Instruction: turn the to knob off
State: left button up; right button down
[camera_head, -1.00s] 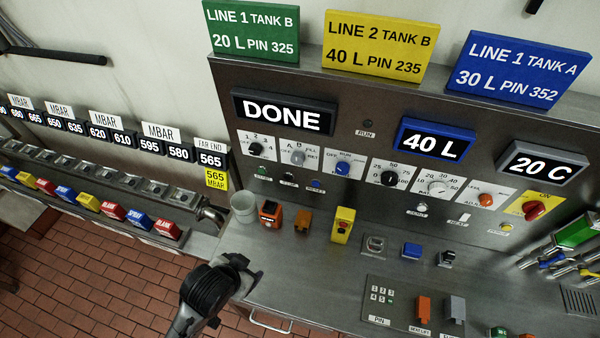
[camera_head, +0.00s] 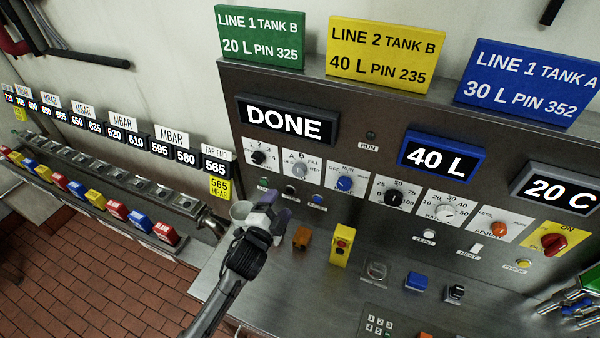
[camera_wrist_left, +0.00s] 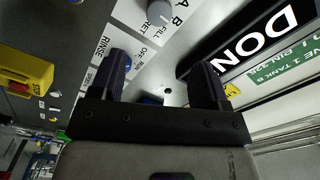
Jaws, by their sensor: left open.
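A row of knobs sits on the steel panel: a black knob on the 1-2-3-4 plate (camera_head: 258,157), a grey knob on the A/B/FILL plate (camera_head: 299,170), a blue knob on the OFF/RUN/RINSE plate (camera_head: 345,183), a black dial (camera_head: 393,197), a white dial (camera_head: 444,210), an orange ADJUST knob (camera_head: 498,229) and a red knob on a yellow ON plate (camera_head: 554,243). My left gripper (camera_head: 268,212) is open, below the panel's left knobs. In the left wrist view its fingers (camera_wrist_left: 160,85) are apart; the grey knob (camera_wrist_left: 158,12) shows beyond, and one finger partly hides the OFF/RUN/RINSE plate.
Displays read DONE (camera_head: 287,120), 40 L (camera_head: 441,153) and 20 C (camera_head: 556,189). Coloured blocks line the left rack.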

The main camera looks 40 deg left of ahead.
aim_at(298, 172)
pick_arm(q)
jog(key=p+x, duration=0.1)
jog(key=x, duration=1.2)
jog(key=shift+w, duration=0.4)
jog(key=c, duration=0.9)
